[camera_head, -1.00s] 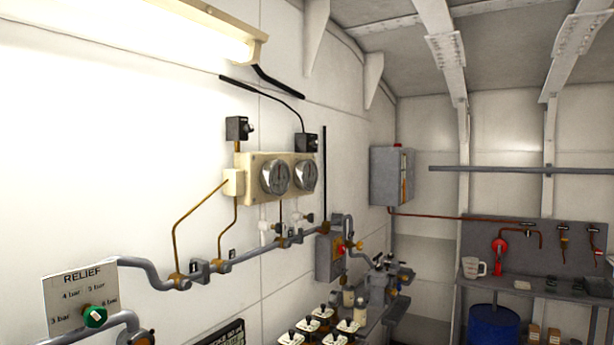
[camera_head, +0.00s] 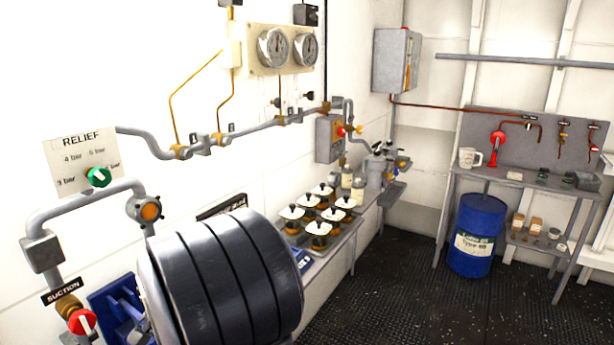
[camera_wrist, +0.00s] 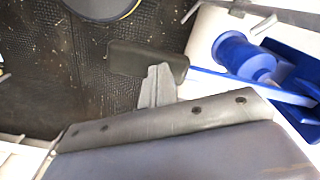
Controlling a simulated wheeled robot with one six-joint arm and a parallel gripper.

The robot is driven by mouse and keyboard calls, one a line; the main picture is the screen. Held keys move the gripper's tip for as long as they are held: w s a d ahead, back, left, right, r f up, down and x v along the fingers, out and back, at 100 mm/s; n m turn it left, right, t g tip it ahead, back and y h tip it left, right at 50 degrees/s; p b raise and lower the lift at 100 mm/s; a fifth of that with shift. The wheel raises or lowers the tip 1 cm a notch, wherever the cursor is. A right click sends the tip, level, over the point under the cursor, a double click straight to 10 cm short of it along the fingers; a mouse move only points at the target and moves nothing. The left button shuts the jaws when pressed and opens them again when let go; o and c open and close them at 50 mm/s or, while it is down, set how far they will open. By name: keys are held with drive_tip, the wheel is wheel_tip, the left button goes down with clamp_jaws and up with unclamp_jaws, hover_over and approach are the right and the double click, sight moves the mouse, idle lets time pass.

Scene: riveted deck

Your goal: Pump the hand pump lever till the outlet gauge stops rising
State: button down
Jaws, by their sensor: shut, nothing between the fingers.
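In the wrist view a blue hand pump (camera_wrist: 245,65) shows at the right. Its lever runs left as a blue bar to a dark grip (camera_wrist: 145,60). My gripper (camera_wrist: 158,72) is shut and empty. Its grey fingertips overlap the grip in the picture; I cannot tell whether they touch it. In the head view a blue part of the pump (camera_head: 118,305) shows at lower left, mostly hidden behind my arm. Two round gauges, a left gauge (camera_head: 272,48) and a right gauge (camera_head: 305,50), sit on a cream wall panel. Their needles are too small to read.
The relief plate (camera_head: 78,157) with a green knob (camera_head: 98,177) and a red suction valve (camera_head: 82,321) are at the left. Pipes run along the wall. A bench with several white-capped jars (camera_head: 325,190) and a blue drum (camera_head: 478,235) stand beyond. The dark floor (camera_head: 390,275) is clear.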

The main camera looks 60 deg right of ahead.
wheel_tip(320, 180, down, 5)
drive_tip(key=b, duration=0.3)
drive_tip(key=shift+f, duration=0.1)
wheel_tip(320, 180, up, 12)
drive_tip(key=p, duration=1)
drive_tip(key=shift+d, duration=0.1)
idle(1.1)
wheel_tip(320, 180, down, 12)
drive_tip(key=b, duration=0.8)
drive_tip(key=shift+b, duration=0.35)
wheel_tip(320, 180, up, 12)
drive_tip(key=p, duration=1)
idle(0.9)
